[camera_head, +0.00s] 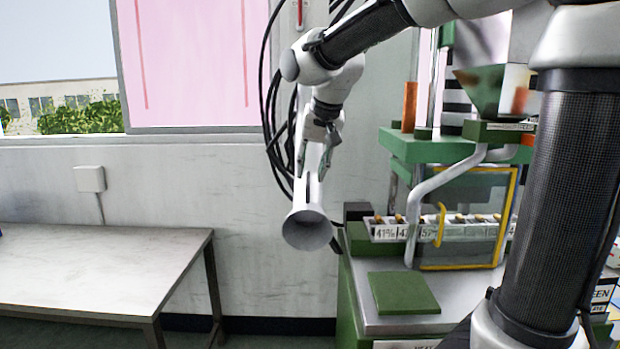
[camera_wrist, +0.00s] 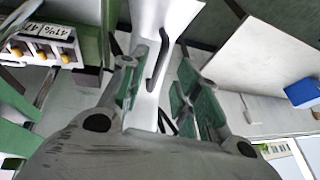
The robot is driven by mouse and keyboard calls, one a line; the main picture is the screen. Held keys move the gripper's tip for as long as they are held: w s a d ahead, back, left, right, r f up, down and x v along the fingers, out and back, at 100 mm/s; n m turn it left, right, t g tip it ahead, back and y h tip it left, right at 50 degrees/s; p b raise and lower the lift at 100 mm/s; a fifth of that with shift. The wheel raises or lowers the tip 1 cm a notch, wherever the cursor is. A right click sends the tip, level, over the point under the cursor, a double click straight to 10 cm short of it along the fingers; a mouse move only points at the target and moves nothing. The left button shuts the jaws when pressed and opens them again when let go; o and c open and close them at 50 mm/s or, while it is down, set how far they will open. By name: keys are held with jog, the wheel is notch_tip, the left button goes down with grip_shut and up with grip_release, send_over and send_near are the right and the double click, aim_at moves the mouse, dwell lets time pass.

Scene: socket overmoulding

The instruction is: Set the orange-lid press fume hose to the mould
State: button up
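My gripper (camera_head: 318,158) hangs left of the press in the head view. It is shut on the narrow neck of a pale fume hose hood (camera_head: 307,226), whose wide round mouth points down toward the camera. In the wrist view the green-padded fingers (camera_wrist: 160,97) lie on both sides of the white hood neck (camera_wrist: 150,50), which has a dark slot. The green press (camera_head: 430,150) stands at right, with an orange cylinder (camera_head: 410,105) on top and a yellow-framed clear guard (camera_head: 466,220). I cannot make out the mould behind the guard.
A labelled bin row (camera_head: 388,230) with brass-coloured parts runs across the press front. A green plate (camera_head: 403,293) lies on the press bench. Black cables (camera_head: 270,110) hang on the wall behind my gripper. A bare table (camera_head: 90,262) stands left; the space between is free.

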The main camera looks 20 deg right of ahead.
aim_at(308, 182)
jog(key=shift+x, duration=1.75)
grip_shut()
